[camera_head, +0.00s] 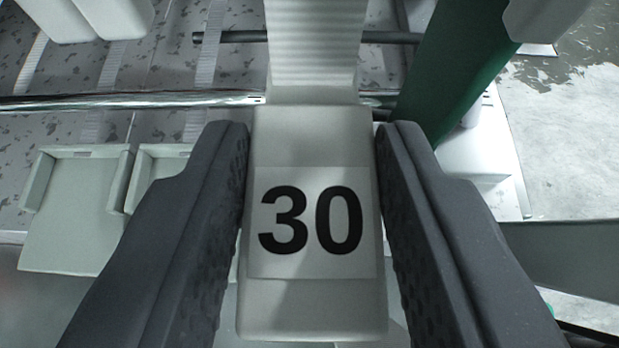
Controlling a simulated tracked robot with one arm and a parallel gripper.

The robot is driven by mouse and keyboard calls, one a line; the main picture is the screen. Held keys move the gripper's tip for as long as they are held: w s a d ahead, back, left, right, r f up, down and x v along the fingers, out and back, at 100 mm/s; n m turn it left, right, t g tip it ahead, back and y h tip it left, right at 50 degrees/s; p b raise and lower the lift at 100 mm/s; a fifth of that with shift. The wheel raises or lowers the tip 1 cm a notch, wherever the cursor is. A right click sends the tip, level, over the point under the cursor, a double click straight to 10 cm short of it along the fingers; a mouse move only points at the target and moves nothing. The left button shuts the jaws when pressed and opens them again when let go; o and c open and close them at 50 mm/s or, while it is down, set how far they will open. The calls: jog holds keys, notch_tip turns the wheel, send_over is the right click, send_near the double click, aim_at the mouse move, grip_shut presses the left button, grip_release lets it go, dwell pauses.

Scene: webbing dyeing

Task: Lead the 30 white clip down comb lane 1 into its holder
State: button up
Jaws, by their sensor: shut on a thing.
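The white clip (312,310) with a label reading 30 fills the middle of the view. My gripper (313,140) is shut on it, with one dark finger against each side. A pale ribbed webbing strip (312,50) runs from the clip's far end up out of the top of the picture. Two pale tray-like holders (75,215) show at the left, below the level of the bar; the second is partly covered by my left finger. I cannot tell which comb lane is lane 1.
A shiny horizontal bar (140,99) crosses behind the clip. A dark rod (270,37) lies farther back. A green slanted post (460,70) stands close on the right. Narrow webbing strips (209,55) run over the speckled surface at left. Wet floor (570,130) shows at right.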

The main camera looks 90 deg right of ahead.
jog(key=shift+w+f+b, duration=0.15)
jog(key=shift+f+b, duration=4.1)
jog(key=shift+b, duration=0.65)
jog(key=o, duration=1.1)
jog(key=shift+a, duration=0.1)
